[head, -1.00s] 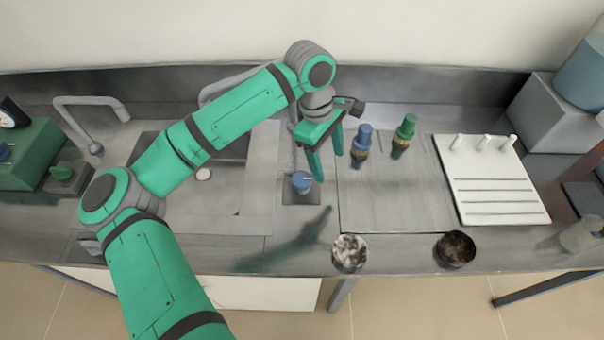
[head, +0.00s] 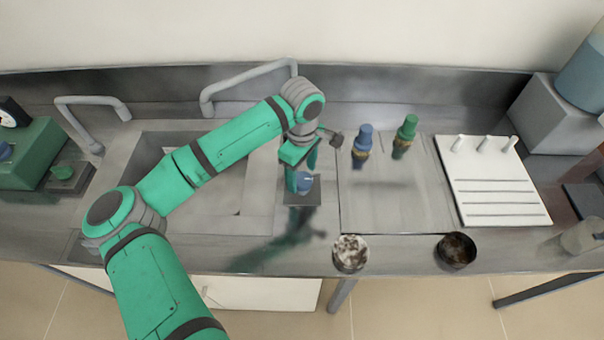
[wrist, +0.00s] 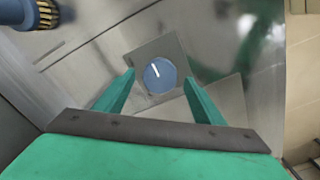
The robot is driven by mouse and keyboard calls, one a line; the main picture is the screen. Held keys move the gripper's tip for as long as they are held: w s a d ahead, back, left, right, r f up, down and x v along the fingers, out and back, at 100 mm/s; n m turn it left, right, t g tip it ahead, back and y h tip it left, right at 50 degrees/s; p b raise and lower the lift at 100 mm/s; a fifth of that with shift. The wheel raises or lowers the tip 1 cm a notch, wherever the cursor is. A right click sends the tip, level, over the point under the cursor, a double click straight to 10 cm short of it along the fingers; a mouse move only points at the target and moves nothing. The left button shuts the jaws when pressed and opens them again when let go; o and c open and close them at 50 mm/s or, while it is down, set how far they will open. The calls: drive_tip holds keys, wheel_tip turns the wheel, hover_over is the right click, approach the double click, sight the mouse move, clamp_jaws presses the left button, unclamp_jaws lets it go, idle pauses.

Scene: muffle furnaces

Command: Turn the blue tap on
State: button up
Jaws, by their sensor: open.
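The blue tap (head: 304,183) is a round blue knob with a white mark, on a square grey plate (head: 297,198) to the right of the sink. It also shows in the wrist view (wrist: 160,73), on its plate. My gripper (head: 302,186) is open and points down at the knob. In the wrist view its two green fingers (wrist: 160,92) stand on either side, just short of the knob, with gaps on both sides. I cannot tell for certain whether the fingertips are level with the knob.
A sink (head: 225,205) with a bent spout (head: 240,77) lies left. A blue-topped fitting (head: 363,140) and a green-topped one (head: 405,135) stand right of my gripper. Two small bowls, one whitish (head: 350,254) and one dark (head: 456,250), are at the front edge. A white peg board (head: 490,205) is further right.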

drive_tip(key=shift+f, duration=0.5)
drive_tip(key=c, duration=1.1)
drive_tip(key=shift+o, duration=0.2)
